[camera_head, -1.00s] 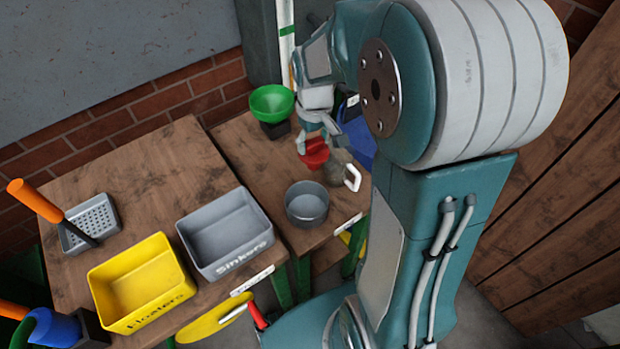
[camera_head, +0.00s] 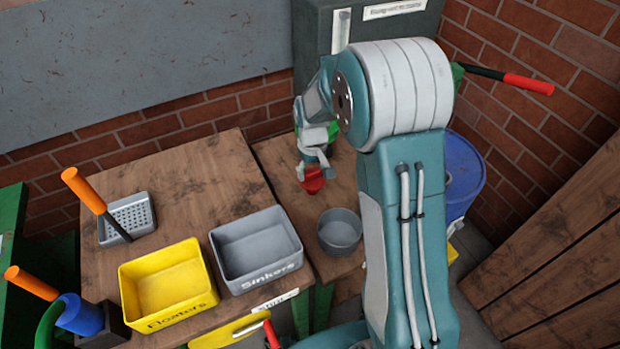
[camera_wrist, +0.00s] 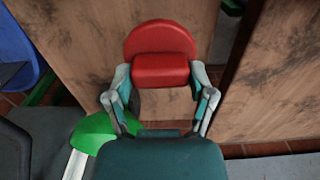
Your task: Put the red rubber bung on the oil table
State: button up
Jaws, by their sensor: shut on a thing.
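My gripper (camera_head: 314,172) is shut on the red rubber bung (camera_head: 312,183), over the small wooden oil table (camera_head: 272,158) in the head view. In the wrist view my gripper (camera_wrist: 160,76) has one finger on each side of the red bung (camera_wrist: 160,45), which has a rounded top and a thick front block. Wood shows behind the bung there. I cannot tell whether its underside touches the table. My arm hides the table's right part.
A grey round pan (camera_head: 340,232) stands at the table's front. A green funnel (camera_wrist: 92,132) is close to my gripper. The larger table on the left holds a grey Sinkers bin (camera_head: 257,248) and a yellow Floaters bin (camera_head: 168,284). A blue drum (camera_head: 463,175) stands right.

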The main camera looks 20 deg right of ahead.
aim_at(311, 179)
jog(key=shift+w+a+f, duration=0.15)
jog(key=shift+w+f, duration=0.2)
jog(key=shift+f, duration=1.65)
jog(key=o, duration=1.3)
jog(key=shift+f, duration=0.1)
